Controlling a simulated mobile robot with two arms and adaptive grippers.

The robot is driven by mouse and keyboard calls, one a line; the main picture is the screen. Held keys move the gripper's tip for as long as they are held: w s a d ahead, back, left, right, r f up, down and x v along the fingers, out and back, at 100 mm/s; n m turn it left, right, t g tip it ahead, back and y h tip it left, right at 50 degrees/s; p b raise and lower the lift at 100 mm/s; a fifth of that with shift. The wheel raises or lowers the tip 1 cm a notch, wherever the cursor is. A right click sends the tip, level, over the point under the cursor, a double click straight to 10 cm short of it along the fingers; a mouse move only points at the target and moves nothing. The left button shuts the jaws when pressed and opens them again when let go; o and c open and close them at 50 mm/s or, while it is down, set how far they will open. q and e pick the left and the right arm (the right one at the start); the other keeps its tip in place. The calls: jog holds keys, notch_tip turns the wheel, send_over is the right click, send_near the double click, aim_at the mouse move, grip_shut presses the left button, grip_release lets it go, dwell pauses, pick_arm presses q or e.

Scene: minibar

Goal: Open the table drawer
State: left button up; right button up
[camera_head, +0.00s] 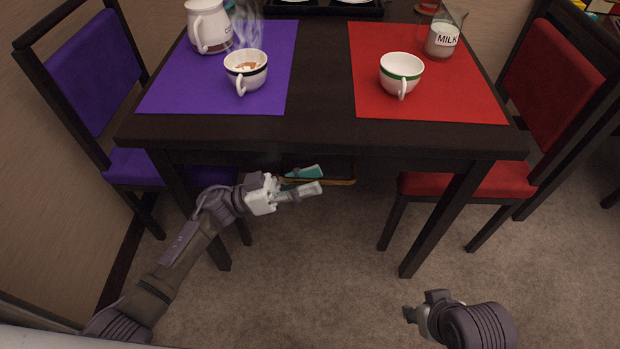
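The dark wooden table (322,130) stands ahead of me. Below its front edge, a narrow tan-edged piece (342,182) shows under the middle of the frame. It may be part of the drawer or its handle; I cannot tell which, nor how far the drawer is out. My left gripper (316,180) is at this piece, its fingers apart and pointing right, one teal inner pad showing. The gripper hides the piece's left part, and I cannot tell whether they touch. My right gripper (412,313) is low, right of centre, away from the table; its finger opening is unclear.
A purple mat (180,88) holds a white pot (207,25) and a steaming cup (247,70). A red mat (440,100) holds a cup (400,73) and a milk jug (441,38). Purple (90,70) and red (545,80) chairs flank the table. Carpet in front is clear.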

pick_arm(q)
jog(key=shift+d+r, duration=0.1)
jog(key=shift+d, duration=0.1)
grip_shut()
dwell(0.3)
